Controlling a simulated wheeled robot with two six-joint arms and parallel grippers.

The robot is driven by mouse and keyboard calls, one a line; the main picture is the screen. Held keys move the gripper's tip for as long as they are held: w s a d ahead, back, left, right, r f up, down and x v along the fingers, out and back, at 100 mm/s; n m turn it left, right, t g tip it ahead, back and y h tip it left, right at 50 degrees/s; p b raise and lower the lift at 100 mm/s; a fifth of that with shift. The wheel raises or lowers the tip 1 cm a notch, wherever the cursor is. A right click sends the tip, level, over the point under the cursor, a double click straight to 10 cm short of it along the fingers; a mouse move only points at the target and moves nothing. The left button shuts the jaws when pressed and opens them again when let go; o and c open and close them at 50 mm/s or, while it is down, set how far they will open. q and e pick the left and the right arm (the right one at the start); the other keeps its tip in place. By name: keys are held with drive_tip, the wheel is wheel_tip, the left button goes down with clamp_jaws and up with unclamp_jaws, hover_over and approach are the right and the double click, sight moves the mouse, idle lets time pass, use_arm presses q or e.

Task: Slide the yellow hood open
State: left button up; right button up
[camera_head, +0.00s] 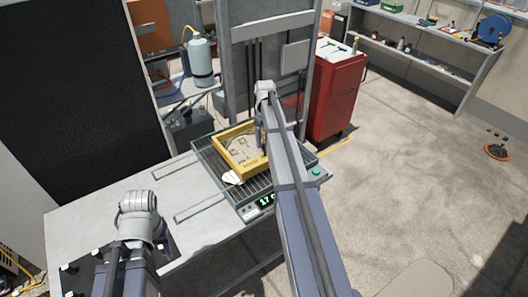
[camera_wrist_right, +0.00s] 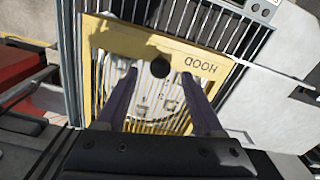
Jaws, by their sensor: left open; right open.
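The yellow hood (camera_head: 252,168) is a square frame lying on the slatted grille (camera_head: 270,183) of a grey bench unit. In the right wrist view the hood (camera_wrist_right: 120,38) has "HOOD" lettering upside down and a round dark knob (camera_wrist_right: 160,68). My right gripper (camera_wrist_right: 160,80) is open over the hood, its two fingers on either side of the knob's line; I cannot tell whether they touch it. In the head view my right arm hides part of the hood's right side. My left gripper (camera_head: 138,213) is open at the lower left, over the bench and away from the hood; its fingertips are unclear.
Two parallel rails (camera_head: 175,166) run left from the grille over clear bench top. A display (camera_head: 266,200) and green button (camera_head: 316,171) sit at the unit's front. A red cabinet (camera_head: 337,95) stands behind right; a pale blue bottle (camera_head: 201,62) stands behind. Open floor lies right.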

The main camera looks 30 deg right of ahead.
wheel_tip(320, 180, down, 6)
drive_tip(key=b, duration=0.5)
drive_tip(key=shift+f+b, duration=0.2)
drive_tip(key=shift+b, duration=0.15)
clamp_jaws()
idle(1.0)
